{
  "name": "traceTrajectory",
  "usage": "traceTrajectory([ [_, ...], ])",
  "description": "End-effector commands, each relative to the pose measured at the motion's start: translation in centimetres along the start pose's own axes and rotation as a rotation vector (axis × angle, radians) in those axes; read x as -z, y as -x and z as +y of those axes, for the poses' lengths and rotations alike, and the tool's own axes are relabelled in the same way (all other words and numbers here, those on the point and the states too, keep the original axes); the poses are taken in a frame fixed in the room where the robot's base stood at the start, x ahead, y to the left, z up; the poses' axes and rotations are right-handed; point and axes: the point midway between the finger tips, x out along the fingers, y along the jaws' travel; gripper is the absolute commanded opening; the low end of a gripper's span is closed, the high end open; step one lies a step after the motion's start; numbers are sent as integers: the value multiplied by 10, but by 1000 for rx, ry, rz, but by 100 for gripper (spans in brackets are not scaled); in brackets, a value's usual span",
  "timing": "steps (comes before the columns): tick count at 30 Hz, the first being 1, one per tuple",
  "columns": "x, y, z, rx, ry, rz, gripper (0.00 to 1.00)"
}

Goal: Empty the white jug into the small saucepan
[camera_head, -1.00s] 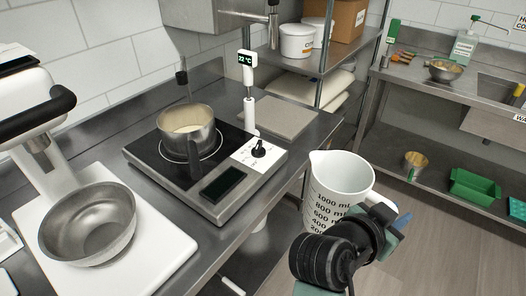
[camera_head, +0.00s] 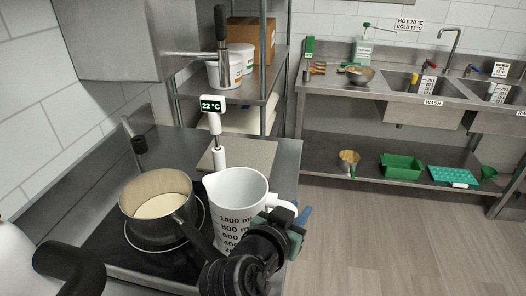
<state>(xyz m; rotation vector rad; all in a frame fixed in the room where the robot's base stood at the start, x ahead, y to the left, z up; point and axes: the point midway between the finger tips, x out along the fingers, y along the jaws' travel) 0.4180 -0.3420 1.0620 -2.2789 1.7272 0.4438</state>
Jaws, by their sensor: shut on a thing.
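The white jug (camera_head: 232,203), with black millilitre marks, is upright just right of the small saucepan (camera_head: 150,191). My gripper (camera_head: 289,218) is shut on the jug's handle at its right side. The jug's spout side faces left, towards the saucepan. I see only the jug's inner wall, so I cannot tell how much is in it. The saucepan stands on the black hob (camera_head: 112,243) and holds a pale cream-coloured content. Its dark handle points towards the front right, partly beside the jug.
A thermometer reading 22 °C (camera_head: 211,107) stands behind the jug. A grey slab (camera_head: 245,156) lies at the back of the counter. The sink bench (camera_head: 345,87) is at the back right, with open floor before it.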

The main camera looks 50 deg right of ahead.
Motion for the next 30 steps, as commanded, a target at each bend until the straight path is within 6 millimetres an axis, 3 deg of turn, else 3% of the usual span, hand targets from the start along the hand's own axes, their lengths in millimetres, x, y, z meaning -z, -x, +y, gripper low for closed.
traceTrajectory([
  [30, 33, 18, -21, -73, 179, 38, 0],
])
